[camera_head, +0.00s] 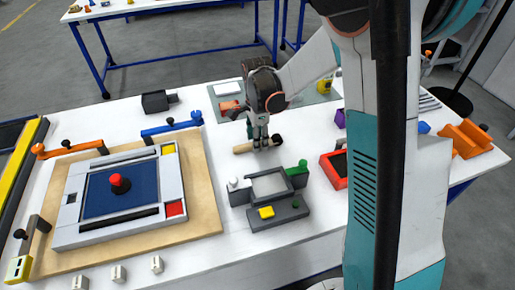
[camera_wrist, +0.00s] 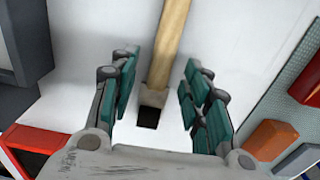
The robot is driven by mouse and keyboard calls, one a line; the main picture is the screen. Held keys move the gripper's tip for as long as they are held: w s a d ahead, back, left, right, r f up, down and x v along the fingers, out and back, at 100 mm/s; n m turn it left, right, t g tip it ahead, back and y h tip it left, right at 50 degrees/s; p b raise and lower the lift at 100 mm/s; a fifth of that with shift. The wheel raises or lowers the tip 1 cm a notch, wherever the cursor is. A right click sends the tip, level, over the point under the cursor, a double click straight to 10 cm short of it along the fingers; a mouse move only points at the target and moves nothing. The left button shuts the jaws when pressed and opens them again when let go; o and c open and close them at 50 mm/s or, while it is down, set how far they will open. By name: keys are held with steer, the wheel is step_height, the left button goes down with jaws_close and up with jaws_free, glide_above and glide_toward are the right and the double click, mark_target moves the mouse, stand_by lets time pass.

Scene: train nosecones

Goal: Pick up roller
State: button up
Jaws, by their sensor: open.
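The roller (camera_head: 242,149) lies on the white table, a light wooden rod with a dark end to the right. In the wrist view its wooden rod (camera_wrist: 168,50) runs up between my fingers, with a beige block and a dark square opening at its near end. My gripper (camera_head: 260,142) is over the roller in the head view. In the wrist view my gripper (camera_wrist: 160,95) is open, with teal finger pads on both sides of the rod. A gap shows on each side, and the far end of the rod is out of view.
A grey fixture (camera_head: 268,213) with green and yellow parts stands in front. A red tray (camera_head: 332,178) is to the right. An orange part (camera_head: 230,106) lies behind on a grey-green mat (camera_head: 209,107). A large panel assembly (camera_head: 62,234) is to the left.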

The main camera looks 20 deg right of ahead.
steer(key=shift+f, duration=0.7)
steer(key=shift+r, duration=0.1)
steer(key=shift+c, duration=0.5)
jaws_close()
steer(key=shift+r, duration=0.1)
step_height(320, 180, up, 20)
steer(key=p, duration=0.6)
